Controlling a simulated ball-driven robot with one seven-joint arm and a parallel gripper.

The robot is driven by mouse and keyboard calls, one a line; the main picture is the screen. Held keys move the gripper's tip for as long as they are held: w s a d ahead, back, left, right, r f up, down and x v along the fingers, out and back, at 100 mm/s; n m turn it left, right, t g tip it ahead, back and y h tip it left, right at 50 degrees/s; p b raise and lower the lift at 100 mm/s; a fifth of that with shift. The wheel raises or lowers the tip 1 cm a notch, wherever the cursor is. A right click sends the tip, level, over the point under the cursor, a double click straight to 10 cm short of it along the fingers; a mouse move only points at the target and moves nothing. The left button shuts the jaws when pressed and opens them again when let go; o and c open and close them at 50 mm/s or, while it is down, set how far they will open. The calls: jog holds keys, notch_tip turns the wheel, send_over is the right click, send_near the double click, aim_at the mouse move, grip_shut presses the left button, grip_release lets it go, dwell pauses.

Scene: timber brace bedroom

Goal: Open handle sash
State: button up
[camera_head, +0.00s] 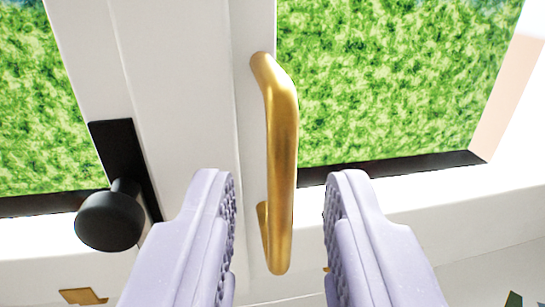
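A gold bar handle (282,150) stands nearly upright on the white sash frame (253,35) in the middle of the view. Its upper end joins the frame, and its lower end bends back toward it. My gripper (284,190) is open. One lilac finger is left of the handle's lower part and the other is right of it, with visible gaps on both sides. I cannot tell how deep the handle sits between the fingers.
A black knob (110,220) on a black plate (125,160) sits left of my left finger. Green shows through the glass panes (390,80) on both sides. A gold piece (83,296) lies at the lower left edge.

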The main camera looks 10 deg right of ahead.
aim_at(283, 177)
jog(key=w, duration=0.2)
jog(key=w+d, duration=0.1)
jog(key=w, duration=0.1)
jog(key=shift+w, duration=0.2)
jog(key=shift+c, duration=0.2)
grip_shut()
